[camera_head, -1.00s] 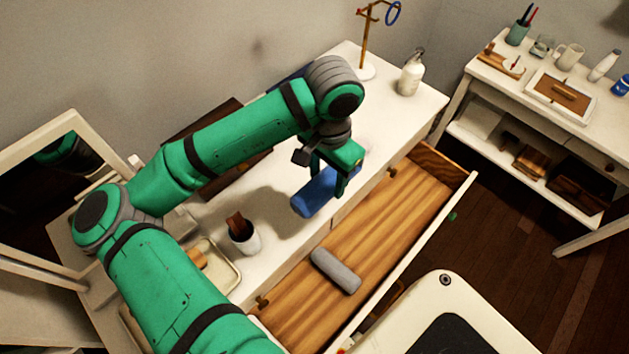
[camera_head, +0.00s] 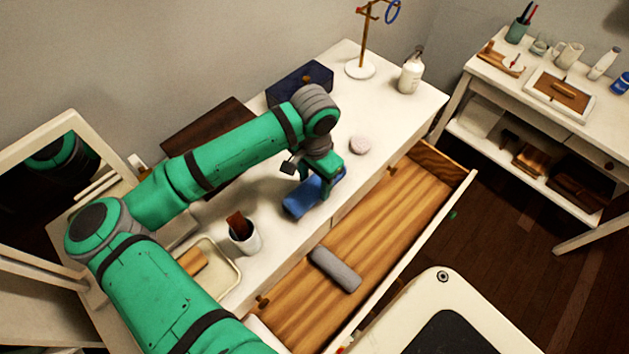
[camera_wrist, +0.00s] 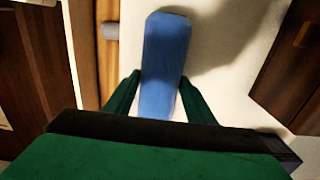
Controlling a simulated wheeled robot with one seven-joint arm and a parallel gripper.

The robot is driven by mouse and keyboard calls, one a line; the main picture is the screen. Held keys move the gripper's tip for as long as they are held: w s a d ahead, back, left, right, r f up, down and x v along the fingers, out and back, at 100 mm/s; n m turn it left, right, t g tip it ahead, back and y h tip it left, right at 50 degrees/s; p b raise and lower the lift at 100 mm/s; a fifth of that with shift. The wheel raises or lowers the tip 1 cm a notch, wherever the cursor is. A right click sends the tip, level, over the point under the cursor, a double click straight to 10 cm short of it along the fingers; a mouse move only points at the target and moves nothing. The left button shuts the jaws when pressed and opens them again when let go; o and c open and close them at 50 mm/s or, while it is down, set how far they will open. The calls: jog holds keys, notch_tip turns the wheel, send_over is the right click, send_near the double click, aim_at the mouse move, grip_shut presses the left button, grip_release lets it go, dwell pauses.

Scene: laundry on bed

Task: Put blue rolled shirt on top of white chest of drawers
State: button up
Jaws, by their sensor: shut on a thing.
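The blue rolled shirt (camera_head: 300,200) is held in my gripper (camera_head: 326,186) over the top of the white chest of drawers (camera_head: 292,228). In the wrist view the blue roll (camera_wrist: 165,60) sits between the two green fingers of my gripper (camera_wrist: 155,98), which are shut on it. The roll is low over the white top, close to its front edge. I cannot tell whether it touches the surface. The chest's drawer (camera_head: 400,215) is pulled open, and a grey roll (camera_head: 335,269) lies in it.
A white cup (camera_head: 244,242) with a brown item and a tray (camera_head: 222,268) stand left of the roll. A round pinkish thing (camera_head: 359,145), a white bottle (camera_head: 411,75), a dark blue box (camera_head: 300,84) and a stand (camera_head: 361,68) are further back. The top is bare around the roll.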

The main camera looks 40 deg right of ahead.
aim_at(315, 182)
jog(key=shift+f, duration=0.15)
jog(key=o, duration=1.2)
jog(key=shift+c, duration=0.2)
notch_tip(315, 182, up, 12)
jog(key=shift+r, duration=0.2)
